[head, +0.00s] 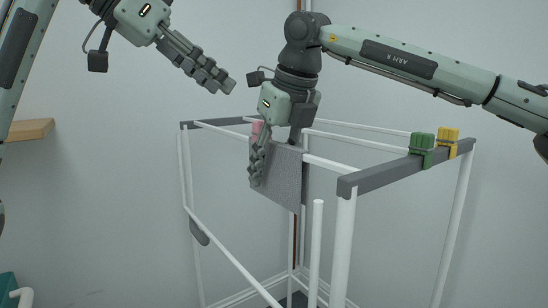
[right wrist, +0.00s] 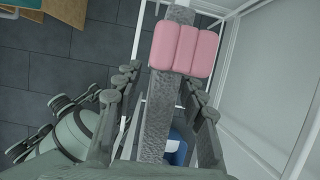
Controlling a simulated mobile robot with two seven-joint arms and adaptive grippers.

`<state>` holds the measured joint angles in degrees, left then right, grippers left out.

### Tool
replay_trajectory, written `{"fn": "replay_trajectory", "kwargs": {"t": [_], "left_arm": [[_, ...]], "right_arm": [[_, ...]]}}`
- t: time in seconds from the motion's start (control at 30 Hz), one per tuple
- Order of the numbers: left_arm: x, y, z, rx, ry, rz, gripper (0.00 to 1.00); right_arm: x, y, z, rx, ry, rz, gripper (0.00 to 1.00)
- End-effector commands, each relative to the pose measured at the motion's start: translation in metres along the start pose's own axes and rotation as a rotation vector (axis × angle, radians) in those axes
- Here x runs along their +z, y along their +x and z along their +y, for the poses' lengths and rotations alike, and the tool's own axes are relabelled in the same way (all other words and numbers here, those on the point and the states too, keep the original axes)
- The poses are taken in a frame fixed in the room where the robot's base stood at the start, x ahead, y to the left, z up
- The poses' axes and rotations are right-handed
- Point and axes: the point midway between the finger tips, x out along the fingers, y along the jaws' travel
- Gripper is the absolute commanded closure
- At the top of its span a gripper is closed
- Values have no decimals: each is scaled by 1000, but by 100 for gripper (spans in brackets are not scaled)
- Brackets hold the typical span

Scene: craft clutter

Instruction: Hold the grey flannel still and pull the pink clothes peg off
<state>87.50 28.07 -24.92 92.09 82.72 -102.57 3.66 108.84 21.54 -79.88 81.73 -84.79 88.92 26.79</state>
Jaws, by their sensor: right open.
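The grey flannel (head: 283,180) hangs over a white rail of the airer. The pink clothes peg (right wrist: 186,49) sits across the flannel's top edge in the right wrist view. In the head view the peg (head: 257,128) is partly hidden by my right gripper. My right gripper (head: 257,172) points down at the flannel. Its open fingers stand on either side of the flannel's top edge in the right wrist view, with the peg just ahead, outside the fingers. My left gripper (head: 225,85) is up in the air to the left, apart from the flannel. Its finger gap does not show clearly.
A green peg (head: 422,150) and a yellow peg (head: 448,142) sit on the airer's grey end bar (head: 375,174). White rails and posts surround the flannel. A wooden shelf (head: 28,130) is at the left. The space between it and the airer is clear.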

Motion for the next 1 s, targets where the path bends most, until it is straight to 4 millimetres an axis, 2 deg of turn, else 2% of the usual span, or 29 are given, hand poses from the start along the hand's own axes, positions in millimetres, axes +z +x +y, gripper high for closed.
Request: {"fn": "replay_trajectory", "kwargs": {"t": [0.2, 0.53, 1.0], "left_arm": [[0, 0, 0, 0, 0, 0, 66], [0, 0, 0, 0, 0, 0, 66], [0, 0, 0, 0, 0, 0, 66]], "right_arm": [[0, 0, 0, 0, -1, 0, 61], [0, 0, 0, 1, -1, -1, 100], [0, 0, 0, 1, 0, -1, 100]]}}
